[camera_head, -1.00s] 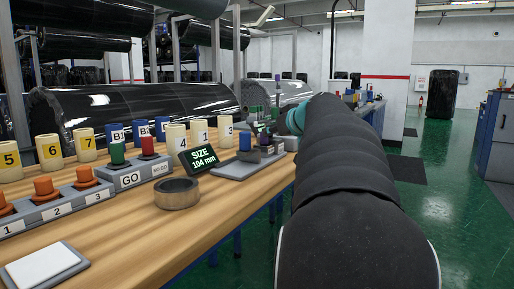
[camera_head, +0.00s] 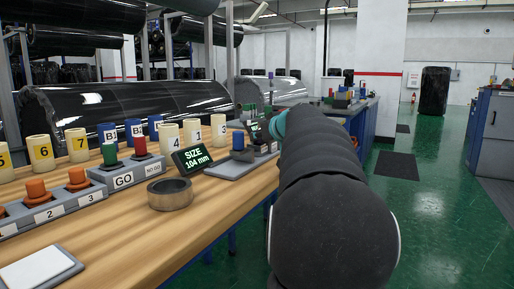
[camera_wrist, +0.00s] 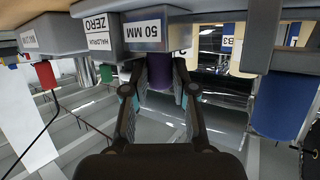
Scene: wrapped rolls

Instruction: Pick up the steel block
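The steel block (camera_wrist: 150,34) is a grey metal block labelled "50 MM". In the wrist view, where the scene is upside down, it sits at the top centre against the bench top, with a purple knob (camera_wrist: 160,78) pointing down the picture from it. My gripper (camera_wrist: 160,72) has its two fingers apart, one on each side of the knob, with the tips near the block's face. Whether the fingers touch the knob is unclear. In the head view my arm ends near the bench's right edge and mostly hides the block and gripper.
Beside the block are blocks labelled "ZERO" (camera_wrist: 97,24) with green and red knobs, and a blue cylinder (camera_wrist: 282,104). On the bench (camera_head: 120,232) are a size display (camera_head: 192,159), a grey ring (camera_head: 170,195) and several numbered cups.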

